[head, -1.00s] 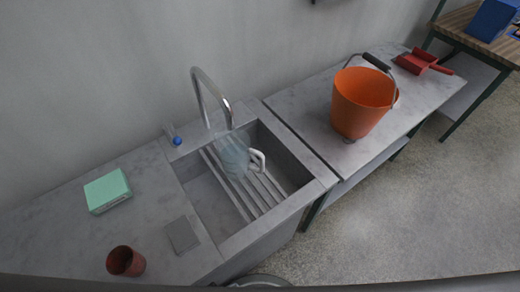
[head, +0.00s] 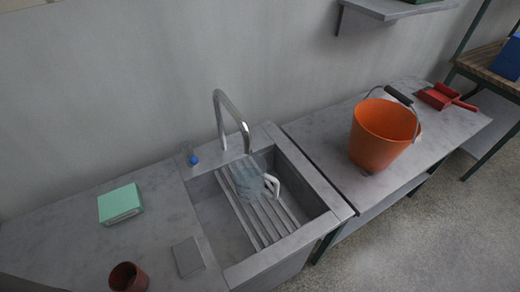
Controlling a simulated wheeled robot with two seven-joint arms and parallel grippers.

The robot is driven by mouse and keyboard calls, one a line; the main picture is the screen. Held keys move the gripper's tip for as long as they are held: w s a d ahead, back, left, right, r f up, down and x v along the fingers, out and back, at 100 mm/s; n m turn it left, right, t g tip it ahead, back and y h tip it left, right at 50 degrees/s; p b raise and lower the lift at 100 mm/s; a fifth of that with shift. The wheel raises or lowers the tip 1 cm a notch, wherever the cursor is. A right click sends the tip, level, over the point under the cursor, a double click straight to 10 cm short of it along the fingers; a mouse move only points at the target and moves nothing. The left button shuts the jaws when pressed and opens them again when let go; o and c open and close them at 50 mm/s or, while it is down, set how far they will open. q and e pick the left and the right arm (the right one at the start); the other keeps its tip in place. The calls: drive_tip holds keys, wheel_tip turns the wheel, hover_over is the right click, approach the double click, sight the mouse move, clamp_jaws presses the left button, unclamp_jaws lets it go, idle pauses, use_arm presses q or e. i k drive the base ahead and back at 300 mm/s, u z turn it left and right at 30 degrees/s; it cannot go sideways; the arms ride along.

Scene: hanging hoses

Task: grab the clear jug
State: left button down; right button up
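The clear jug (head: 249,178) stands in the sink on a slatted rack (head: 262,218), below the spout of the curved tap (head: 222,110). It is see-through and bluish, with a white handle (head: 273,185) on its right side. Its base is hard to make out against the slats. Neither of my grippers shows in the head view.
An orange bucket (head: 378,138) stands on the table right of the sink, with a red dustpan (head: 440,97) behind it. A green box (head: 120,204), a grey pad (head: 188,257) and a reddish cup (head: 128,278) are on the left counter. A shelf (head: 395,8) juts out at upper right.

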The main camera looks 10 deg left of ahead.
sight(249, 171)
drive_tip(key=u, duration=2.2)
drive_tip(key=k, duration=1.4)
drive_tip(key=z, duration=2.2)
